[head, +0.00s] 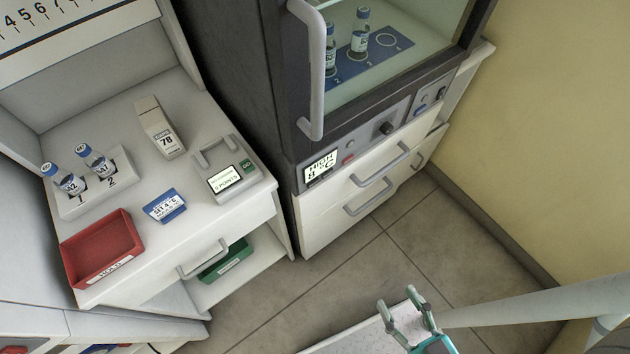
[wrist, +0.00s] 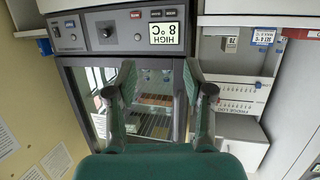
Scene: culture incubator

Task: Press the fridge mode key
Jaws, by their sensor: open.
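The incubator's control panel (head: 375,130) runs below its glass door. Its display (head: 322,167) reads HIGH 8 °C and also shows in the wrist view (wrist: 166,33). Beside it are a red button (head: 348,159), a black knob (head: 385,128) and a blue key (head: 421,108). In the upside-down wrist view the red button (wrist: 135,14), knob (wrist: 107,32) and blue key (wrist: 70,24) show too. The key labels are too small to read, so I cannot tell which is fridge mode. My gripper (head: 397,298) is open and empty, well apart from the panel; its fingers (wrist: 160,75) face the incubator.
The glass door (head: 400,50) has a grey handle (head: 314,80); blue-capped vials stand inside. The left bench holds a vial rack (head: 95,190), a red tray (head: 103,247), a blue card (head: 164,206) and a small device (head: 240,190). The floor (head: 400,250) before the incubator is clear.

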